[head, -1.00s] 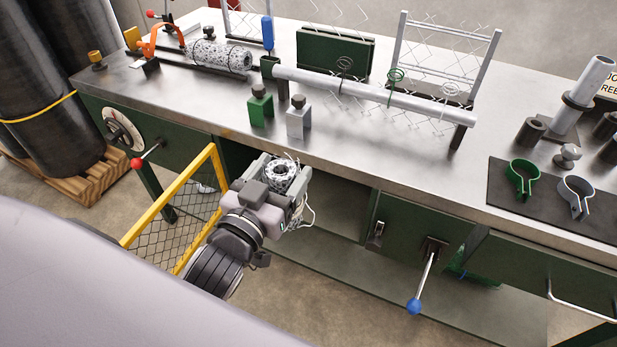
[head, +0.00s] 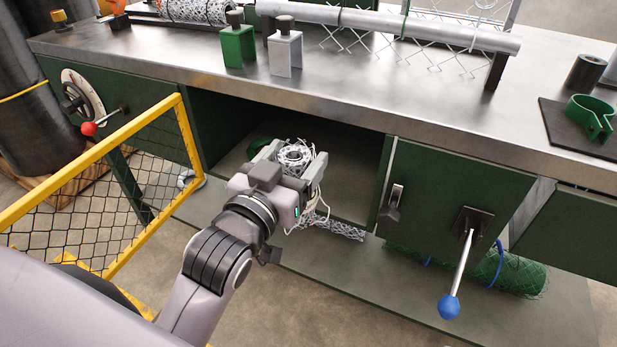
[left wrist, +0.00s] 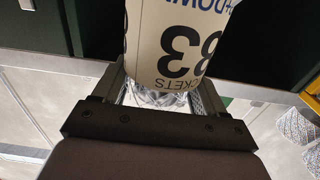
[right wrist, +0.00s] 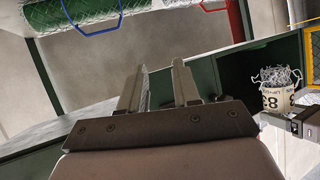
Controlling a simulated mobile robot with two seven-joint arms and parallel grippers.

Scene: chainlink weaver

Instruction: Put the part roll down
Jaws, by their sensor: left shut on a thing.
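The part roll (head: 293,155) is a short upright roll of silvery wire mesh with loose wire ends on top. My left gripper (head: 296,166) is shut around it, in front of the open bay under the bench. In the left wrist view a cream label with "83" covers the roll (left wrist: 172,45). The right wrist view shows the roll (right wrist: 277,97) upright before the dark bay opening. Whether its bottom touches anything is hidden. My right gripper (right wrist: 158,75) has its fingers apart with nothing clearly between them; it is outside the head view.
The open bay (head: 235,160) has a side wall on its right. A silvery mesh roll (head: 338,229) and a green mesh roll (head: 512,272) lie on the low shelf (head: 400,300). A blue-knobbed lever (head: 449,305) sticks out at right; a yellow mesh guard (head: 95,190) stands left.

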